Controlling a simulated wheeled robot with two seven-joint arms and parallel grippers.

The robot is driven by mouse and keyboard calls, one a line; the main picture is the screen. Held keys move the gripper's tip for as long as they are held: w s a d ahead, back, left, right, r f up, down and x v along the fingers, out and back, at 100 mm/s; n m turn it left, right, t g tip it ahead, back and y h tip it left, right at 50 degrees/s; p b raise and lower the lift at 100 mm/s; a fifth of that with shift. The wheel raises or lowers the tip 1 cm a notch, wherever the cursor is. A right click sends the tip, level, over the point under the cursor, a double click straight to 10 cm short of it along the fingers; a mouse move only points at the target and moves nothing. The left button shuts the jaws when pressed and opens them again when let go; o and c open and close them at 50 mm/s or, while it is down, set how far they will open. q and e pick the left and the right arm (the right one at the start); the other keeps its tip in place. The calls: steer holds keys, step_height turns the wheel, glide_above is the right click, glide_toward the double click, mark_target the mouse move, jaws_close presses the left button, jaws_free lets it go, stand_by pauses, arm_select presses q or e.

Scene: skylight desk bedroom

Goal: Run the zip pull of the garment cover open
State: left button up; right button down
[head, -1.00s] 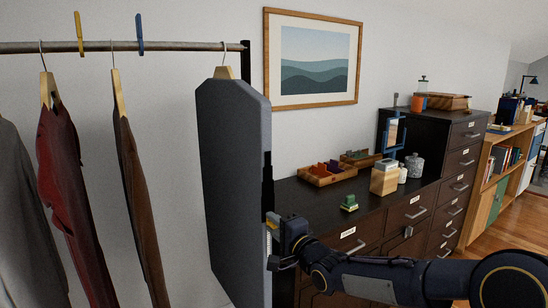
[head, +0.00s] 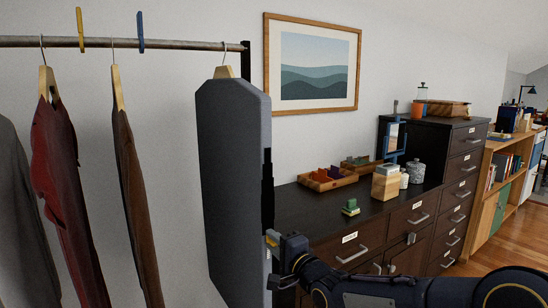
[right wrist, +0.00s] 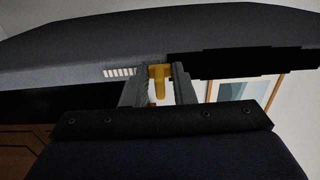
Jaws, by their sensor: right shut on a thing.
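The grey garment cover (head: 232,170) hangs from a hanger on the rail, its narrow edge facing my right arm. A dark open gap (head: 268,190) runs down the upper part of that edge, and it also shows in the right wrist view (right wrist: 240,62). Pale zip teeth (right wrist: 120,72) show on the other side of the pull. My right gripper (head: 275,240) is at the cover's edge, at the lower end of the gap. It is shut on the yellow zip pull (right wrist: 158,80), which sits between its fingers. My left gripper is not in view.
A maroon garment (head: 65,190) and a brown garment (head: 135,200) hang to the left on the rail (head: 120,44). A dark drawer cabinet (head: 375,220) with small boxes and jars on top stands behind my right arm.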

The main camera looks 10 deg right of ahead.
mark_target(268, 257)
steer(key=shift+f, duration=0.4)
steer(key=shift+f+b, duration=2.75)
steer(key=shift+f, duration=0.1)
steer(key=c, duration=1.3)
jaws_free()
steer(key=shift+r, duration=0.1)
steer(key=shift+s, duration=0.15)
steer(key=shift+v, duration=1)
steer(key=v, duration=0.3)
steer(key=shift+s+d, duration=0.2)
steer(key=shift+s, duration=0.15)
